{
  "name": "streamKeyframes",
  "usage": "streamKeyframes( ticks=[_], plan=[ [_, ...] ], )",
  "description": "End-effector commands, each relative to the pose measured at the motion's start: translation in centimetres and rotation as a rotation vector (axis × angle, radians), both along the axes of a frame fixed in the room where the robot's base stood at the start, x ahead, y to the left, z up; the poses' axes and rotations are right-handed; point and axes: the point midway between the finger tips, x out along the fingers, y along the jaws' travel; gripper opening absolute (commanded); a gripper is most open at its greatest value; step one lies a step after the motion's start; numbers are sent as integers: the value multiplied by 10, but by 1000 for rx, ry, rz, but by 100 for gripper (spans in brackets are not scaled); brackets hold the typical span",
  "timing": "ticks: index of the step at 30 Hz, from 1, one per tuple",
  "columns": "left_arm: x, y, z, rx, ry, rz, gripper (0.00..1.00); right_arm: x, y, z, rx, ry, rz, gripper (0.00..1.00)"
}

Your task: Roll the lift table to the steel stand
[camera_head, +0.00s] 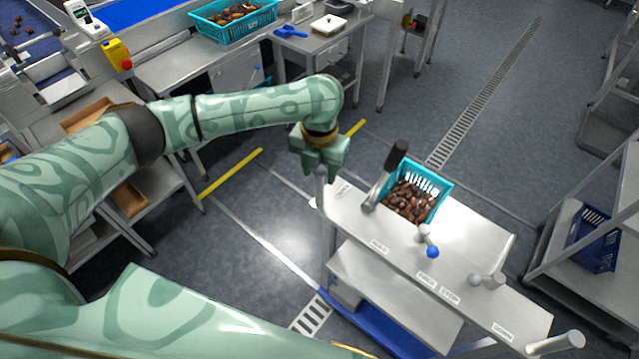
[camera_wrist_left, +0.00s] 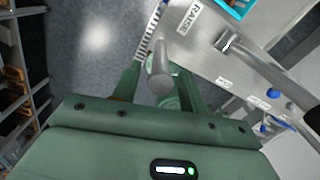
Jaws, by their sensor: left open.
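The lift table (camera_head: 345,215) stands right of centre, with a pale steel top, a lower shelf (camera_head: 385,285) and a blue base (camera_head: 360,312). A teal basket of dates (camera_head: 440,183) sits on its top beside a black-gripped lever (camera_head: 397,155). My left gripper (camera_head: 320,168) is at the table's near left corner, above an upright grey handle post. In the left wrist view the open fingers (camera_wrist_left: 160,85) stand on either side of the rounded post end (camera_wrist_left: 160,78); contact cannot be told. A second handle (camera_head: 556,343) shows at lower right. Which bench is the steel stand is unclear.
Steel benches (camera_head: 190,65) line the back left, one with another teal basket (camera_head: 232,30) of dates. A rack with a dark blue crate (camera_head: 594,240) stands at right. Open grey floor with a drain grate (camera_head: 485,95) and yellow marks (camera_head: 230,173) lies between.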

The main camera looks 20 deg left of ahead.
Motion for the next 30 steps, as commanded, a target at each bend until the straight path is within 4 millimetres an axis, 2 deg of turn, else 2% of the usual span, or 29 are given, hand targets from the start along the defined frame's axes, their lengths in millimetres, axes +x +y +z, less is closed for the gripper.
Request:
streamKeyframes(
  ticks=[1,3,7,18,19,23,24,30],
  plan=[
    [0,0,-13,0,2,1,43,0,0,-4,1,1,0,43],
    [-1,0,-25,1,2,2,43,-1,1,-6,1,1,0,43],
    [0,0,-40,1,0,1,43,-1,1,-9,1,1,0,43],
    [0,0,-46,1,-2,0,43,-1,1,-9,2,2,-1,43],
    [0,0,-46,1,-1,1,40,-1,1,-9,2,2,-1,43],
    [0,0,-46,0,-1,1,4,-1,1,-9,1,1,-1,43],
    [0,0,-46,0,-2,1,0,-1,1,-9,1,1,-1,43],
    [1,1,-46,1,-1,2,0,-1,1,-9,1,1,-2,43]
  ],
)
